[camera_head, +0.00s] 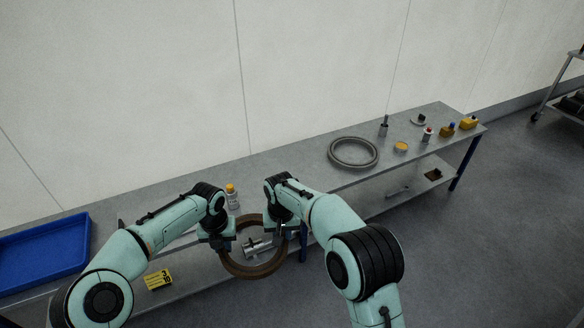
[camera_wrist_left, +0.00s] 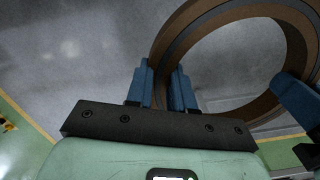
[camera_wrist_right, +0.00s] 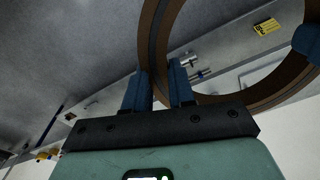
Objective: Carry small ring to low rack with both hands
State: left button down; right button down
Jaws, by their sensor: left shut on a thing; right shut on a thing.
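The small ring (camera_head: 250,274) is brown and held in front of the bench between my two arms. My left gripper (camera_head: 222,243) is shut on its left side, and my right gripper (camera_head: 281,230) is shut on its right side. In the left wrist view the ring (camera_wrist_left: 186,34) passes between the blue fingers (camera_wrist_left: 164,84). In the right wrist view the ring (camera_wrist_right: 150,40) also runs between the fingers (camera_wrist_right: 160,86). The bench has a low shelf (camera_head: 373,203) under its top; I cannot tell whether this is the low rack.
The bench top (camera_head: 300,160) holds a grey ring (camera_head: 353,152) and several small bottles and cans at its right. A blue tray (camera_head: 45,255) is at the left. A yellow box (camera_head: 158,279) is on the low shelf. Floor at the right is clear; a cart (camera_head: 560,95) stands far right.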

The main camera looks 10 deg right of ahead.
aim_at(288, 172)
jog(key=i+l, duration=1.05)
jog(key=l, duration=0.1)
